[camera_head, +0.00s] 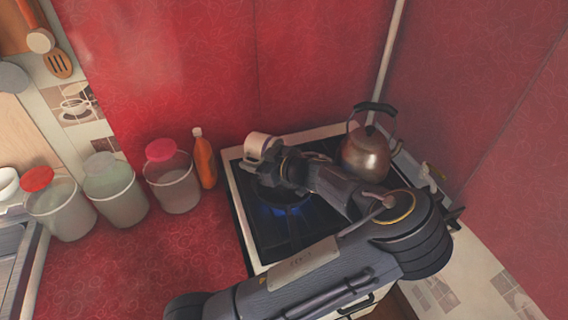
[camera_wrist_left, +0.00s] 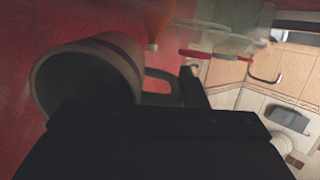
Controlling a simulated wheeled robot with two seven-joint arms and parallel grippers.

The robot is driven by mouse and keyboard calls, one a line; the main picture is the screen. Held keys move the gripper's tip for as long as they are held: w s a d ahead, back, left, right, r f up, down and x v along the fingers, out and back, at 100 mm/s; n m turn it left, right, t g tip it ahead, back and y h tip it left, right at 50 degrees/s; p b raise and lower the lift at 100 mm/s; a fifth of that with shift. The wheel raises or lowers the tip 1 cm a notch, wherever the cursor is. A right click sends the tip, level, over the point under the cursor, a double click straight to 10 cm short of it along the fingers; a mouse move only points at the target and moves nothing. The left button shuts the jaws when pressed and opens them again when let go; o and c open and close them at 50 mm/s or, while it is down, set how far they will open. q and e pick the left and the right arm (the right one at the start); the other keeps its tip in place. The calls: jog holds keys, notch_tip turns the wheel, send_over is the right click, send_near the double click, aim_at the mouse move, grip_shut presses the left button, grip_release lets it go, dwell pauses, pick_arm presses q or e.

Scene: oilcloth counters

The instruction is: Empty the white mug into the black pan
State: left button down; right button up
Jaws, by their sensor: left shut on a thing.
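The white mug (camera_head: 257,147) is above the back left part of the stove and looks tilted onto its side. My left gripper (camera_head: 276,162) is shut on it, at the handle side. In the left wrist view the mug (camera_wrist_left: 92,75) and its handle show beside the dark gripper; its contents cannot be made out. The black pan (camera_head: 284,197) is a dark round shape over a blue flame, just below the gripper, and is partly hidden by my arm. My right gripper is not in view.
A metal kettle (camera_head: 366,153) stands at the back right of the stove (camera_head: 247,222). Red walls close in behind. The red counter (camera_head: 160,255) in front of the jars is clear.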

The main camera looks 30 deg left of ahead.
aim_at(247, 156)
pick_arm(q)
jog(key=shift+a+f+h, duration=0.2)
jog(key=shift+a+h, duration=0.3)
jog(key=shift+a, duration=0.05)
jog(key=shift+a+f+h, duration=0.2)
jog(key=shift+a+h, duration=0.3)
jog(key=shift+a+f+h+p, duration=0.2)
jog(key=shift+f+h+p, duration=0.2)
jog(key=shift+h, duration=0.5)
jog(key=r+h+p, duration=0.1)
jog(key=h+p, duration=0.1)
jog(key=p, duration=0.1)
jog(key=shift+a+r+h, duration=0.1)
jog(key=shift+r+h, duration=0.25)
jog(key=shift+h, duration=0.05)
jog(key=shift+f+h+p, duration=0.15)
jog(key=shift+h+p, duration=0.3)
jog(key=shift+h, duration=0.05)
jog(key=shift+a+f+g+h, duration=0.2)
jog(key=shift+f+g+h, duration=0.15)
jog(key=shift+h, duration=0.15)
jog(key=shift+w+a+f+h+p, duration=0.15)
jog(key=shift+a+h, duration=0.6)
jog(key=shift+h, duration=0.55)
jog(key=shift+a+f+h+p, duration=0.15)
jog(key=shift+a+h, duration=0.55)
jog(key=shift+h, duration=0.6)
jog(key=shift+w+a+f+h+p, duration=0.15)
jog(key=shift+a+h, duration=0.6)
jog(key=shift+h, duration=0.55)
